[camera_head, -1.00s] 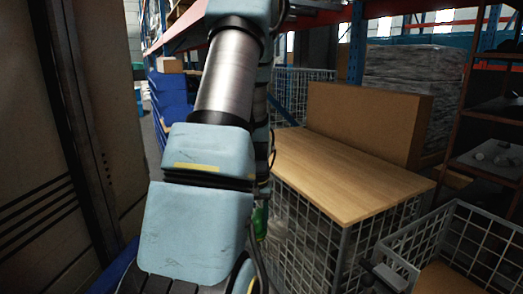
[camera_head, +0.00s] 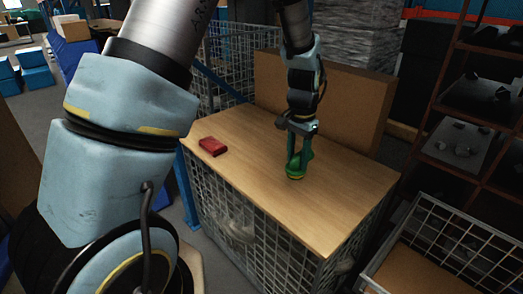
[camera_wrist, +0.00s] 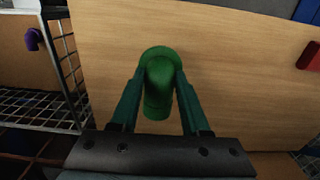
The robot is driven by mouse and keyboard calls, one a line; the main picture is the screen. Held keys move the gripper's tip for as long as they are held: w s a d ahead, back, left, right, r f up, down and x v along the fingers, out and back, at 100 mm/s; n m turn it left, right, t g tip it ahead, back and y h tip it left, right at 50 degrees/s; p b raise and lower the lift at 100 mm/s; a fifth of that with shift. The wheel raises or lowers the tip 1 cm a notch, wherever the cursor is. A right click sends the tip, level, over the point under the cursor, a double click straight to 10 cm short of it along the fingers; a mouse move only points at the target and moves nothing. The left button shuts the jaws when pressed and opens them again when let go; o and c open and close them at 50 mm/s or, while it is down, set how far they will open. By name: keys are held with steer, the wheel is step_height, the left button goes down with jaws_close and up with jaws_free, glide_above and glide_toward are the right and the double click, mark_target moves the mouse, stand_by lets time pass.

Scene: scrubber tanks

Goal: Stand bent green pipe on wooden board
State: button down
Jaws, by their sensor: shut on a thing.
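The bent green pipe (camera_wrist: 158,90) is between the two fingers of my gripper (camera_wrist: 158,95) in the wrist view, and my gripper is shut on it. In the head view the green pipe (camera_head: 295,168) hangs below my gripper (camera_head: 300,150), its yellowish lower end at or just above the wooden board (camera_head: 250,140). I cannot tell whether that end touches the board. The board lies flat on top of a wire mesh cage. My fingers partly hide the pipe.
A red block (camera_head: 213,146) lies on the board left of the pipe. A large cardboard box (camera_head: 345,105) stands at the board's back edge. A wire basket (camera_head: 440,245) is at the lower right, and a purple bent piece (camera_wrist: 33,39) shows in the wrist view. The board's front is clear.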

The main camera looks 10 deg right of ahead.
step_height(320, 180, down, 10)
steer(key=shift+s+d+r+p, duration=0.1)
steer(key=shift+r+p, duration=0.05)
steer(key=shift+p, duration=1.05)
steer(key=shift+c, duration=1.9)
jaws_free()
step_height(320, 180, up, 12)
steer(key=b, duration=0.3)
steer(key=w+a+r+n, duration=0.1)
steer(key=a+r+n, duration=0.15)
steer(key=a, duration=0.55)
steer(key=w+a+r+n, duration=0.1)
steer(key=a+n, duration=0.2)
steer(key=a, duration=0.5)
steer(key=s+a+n, duration=0.2)
steer(key=a, duration=0.5)
steer(key=s+a+r+n+t, duration=0.1)
steer(key=s+a+n, duration=0.2)
steer(key=a, duration=0.5)
steer(key=shift+s+t, duration=0.3)
steer(key=shift+s, duration=0.05)
steer(key=shift+r+n, duration=0.15)
steer(key=shift+n, duration=0.1)
